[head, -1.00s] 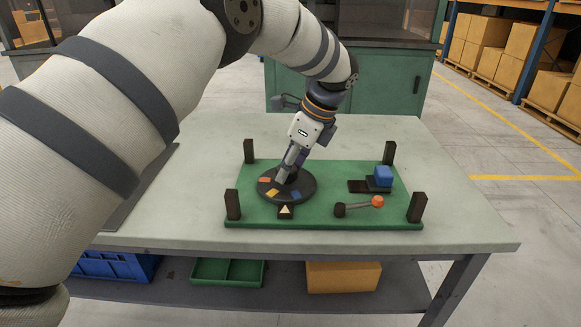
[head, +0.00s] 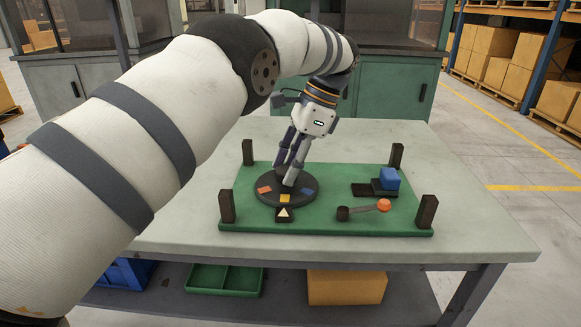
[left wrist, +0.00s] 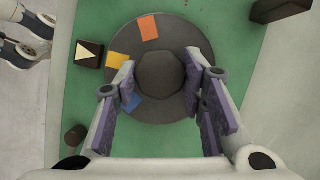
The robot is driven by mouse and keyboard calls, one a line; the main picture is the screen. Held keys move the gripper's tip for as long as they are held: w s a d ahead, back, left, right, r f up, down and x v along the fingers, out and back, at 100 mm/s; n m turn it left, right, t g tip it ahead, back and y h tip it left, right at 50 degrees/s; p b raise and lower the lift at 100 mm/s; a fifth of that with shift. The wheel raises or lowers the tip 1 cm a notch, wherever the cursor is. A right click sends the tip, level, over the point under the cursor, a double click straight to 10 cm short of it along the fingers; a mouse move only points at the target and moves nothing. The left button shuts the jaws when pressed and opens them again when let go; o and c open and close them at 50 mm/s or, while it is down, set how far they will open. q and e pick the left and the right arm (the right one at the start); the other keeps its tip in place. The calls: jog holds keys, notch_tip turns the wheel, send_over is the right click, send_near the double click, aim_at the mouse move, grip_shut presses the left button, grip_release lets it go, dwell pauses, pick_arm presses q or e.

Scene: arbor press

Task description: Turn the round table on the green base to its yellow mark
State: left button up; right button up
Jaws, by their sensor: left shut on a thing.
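The round dark table (head: 262,199) lies on the left part of the green base (head: 335,222). It carries orange (head: 264,190), yellow (head: 285,198) and blue (head: 308,191) patches. A dark block with a cream triangle, the pointer (head: 284,213), stands at its front. The yellow patch is directly behind the pointer; they also look about lined up in the left wrist view. My left gripper (head: 289,181) points down onto the table's centre. In the left wrist view its fingers are shut on the dark faceted knob (left wrist: 160,78) there. My right gripper is not in view.
Dark posts stand at the base's corners, such as the front left post (head: 227,206). To the right are a lever with an orange ball (head: 384,205) and a blue block (head: 389,178). The workbench (head: 470,220) is clear around the base.

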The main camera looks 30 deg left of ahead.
pick_arm(q)
jog(key=shift+f, duration=0.15)
jog(key=o, duration=1.1)
jog(key=shift+o, duration=0.2)
